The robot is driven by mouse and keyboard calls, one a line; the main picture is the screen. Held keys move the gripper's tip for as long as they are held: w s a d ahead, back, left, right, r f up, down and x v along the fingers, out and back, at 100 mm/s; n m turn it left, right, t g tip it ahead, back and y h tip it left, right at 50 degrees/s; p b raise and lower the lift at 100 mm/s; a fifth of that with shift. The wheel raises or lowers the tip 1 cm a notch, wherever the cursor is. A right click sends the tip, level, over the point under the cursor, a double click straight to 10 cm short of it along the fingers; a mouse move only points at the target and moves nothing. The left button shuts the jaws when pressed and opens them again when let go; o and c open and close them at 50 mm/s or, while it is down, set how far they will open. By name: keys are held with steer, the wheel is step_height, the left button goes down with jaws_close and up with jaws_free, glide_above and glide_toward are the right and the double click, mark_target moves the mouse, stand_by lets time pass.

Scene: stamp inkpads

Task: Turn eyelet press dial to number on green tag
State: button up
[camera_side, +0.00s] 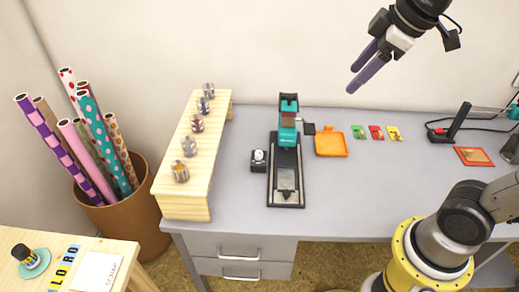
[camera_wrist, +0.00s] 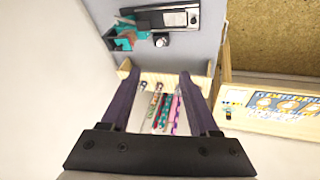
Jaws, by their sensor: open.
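The teal and black eyelet press (camera_side: 288,150) stands on the grey desk, with its long base reaching toward the front edge. A small black box with a pale round dial (camera_side: 259,156) sits at its left side; the number on the dial is too small to read. The green tag (camera_side: 358,131) lies right of the press, beside a red and a yellow tag; its marking is too small to read. In the wrist view the press (camera_wrist: 165,17) and the dial (camera_wrist: 161,40) show near the top. My gripper (camera_side: 358,81) is open and empty, high above the back of the desk.
A wooden shelf (camera_side: 183,150) with several small metal jars stands left of the press. An orange tray (camera_side: 331,144) lies right of it. A bin of patterned rolls (camera_side: 124,220) stands at the left. The desk's front middle is clear.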

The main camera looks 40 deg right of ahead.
steer(key=w+n+g, duration=0.1)
steer(key=w+n, duration=0.1)
steer(key=w, duration=0.5)
steer(key=n+g, duration=0.2)
steer(key=g, duration=0.2)
glide_above(259, 153)
step_height(259, 153, down, 22)
step_height(259, 153, down, 14)
steer(key=shift+r, duration=0.2)
jaws_close()
